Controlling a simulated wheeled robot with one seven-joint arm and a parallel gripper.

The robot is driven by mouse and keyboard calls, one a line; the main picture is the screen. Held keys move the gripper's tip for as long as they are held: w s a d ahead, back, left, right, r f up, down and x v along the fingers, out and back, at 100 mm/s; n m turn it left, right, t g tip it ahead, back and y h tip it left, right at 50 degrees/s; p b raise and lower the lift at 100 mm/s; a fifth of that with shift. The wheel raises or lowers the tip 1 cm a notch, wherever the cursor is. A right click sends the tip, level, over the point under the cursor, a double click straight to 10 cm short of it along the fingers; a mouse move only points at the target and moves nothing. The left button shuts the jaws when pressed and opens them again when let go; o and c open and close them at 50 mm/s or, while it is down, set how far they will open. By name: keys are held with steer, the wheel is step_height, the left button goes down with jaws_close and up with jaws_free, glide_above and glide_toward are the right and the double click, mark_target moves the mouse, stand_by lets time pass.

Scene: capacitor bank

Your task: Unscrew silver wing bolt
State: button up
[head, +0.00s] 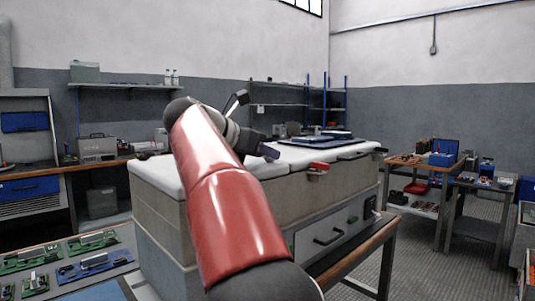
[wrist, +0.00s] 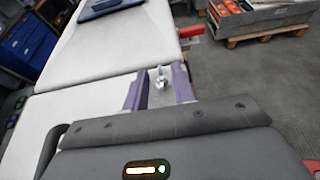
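The silver wing bolt (wrist: 160,79) shows in the wrist view on a light bracket at the edge of the white-topped cabinet (wrist: 105,58), by the seam between two lids. My gripper (wrist: 160,88) has two purple fingers, one on each side of the bolt. The fingers look apart, with a gap to the bolt on both sides, so it seems open and empty. The bolt cannot be made out there.
A red latch (head: 318,167) sits on the cabinet's front edge to the right. Dark blue panels (head: 312,142) lie on the lid behind. A drawer handle (head: 328,237) is on the front face. A side table (head: 417,162) with boxes stands right, across open floor.

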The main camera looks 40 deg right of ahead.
steer(key=shift+x, duration=0.8)
jaws_close()
steer(key=shift+f+n+t, duration=0.1)
steer(key=shift+n+t, duration=0.3)
steer(key=n+t, duration=0.1)
steer(key=n+t+y, duration=0.1)
steer(key=t, duration=0.1)
steer(key=shift+s+n, duration=0.2)
steer(key=shift+n, duration=0.2)
steer(key=n+t+y, duration=0.3)
steer(key=n+t, duration=0.2)
steer(key=shift+f+n+y, duration=0.15)
steer(key=shift+n+y, duration=0.15)
steer(key=shift+y, duration=0.1)
steer(key=shift+t, duration=0.3)
